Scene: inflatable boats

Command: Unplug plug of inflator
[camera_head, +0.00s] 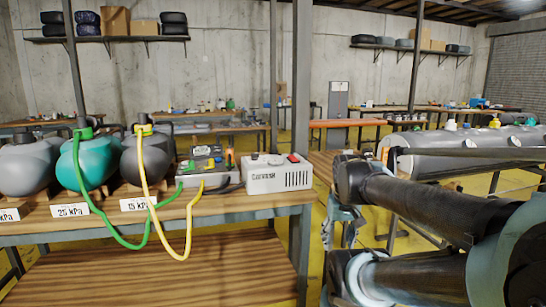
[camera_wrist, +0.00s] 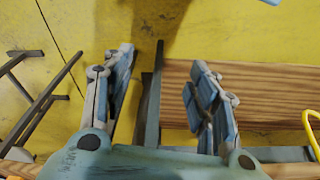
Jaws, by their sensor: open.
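A white box with a red switch (camera_head: 277,173), likely the inflator, stands on the wooden workbench (camera_head: 232,203). A grey device (camera_head: 203,166) with small coloured parts sits left of it. A yellow hose (camera_head: 165,232) and a green hose (camera_head: 108,227) hang from the tanks and loop below the bench edge, with their other ends near the grey device. I cannot make out the inflator's plug. My gripper (camera_wrist: 158,68) is open and empty in the wrist view, above the floor and a wooden surface, apart from the devices.
Grey and teal tanks (camera_head: 85,163) with pressure labels stand on the bench's left. A lower wooden shelf (camera_head: 170,270) lies under the bench. A bench post (camera_head: 301,100) rises behind the white box. Yellow floor (camera_wrist: 75,20) shows below my gripper.

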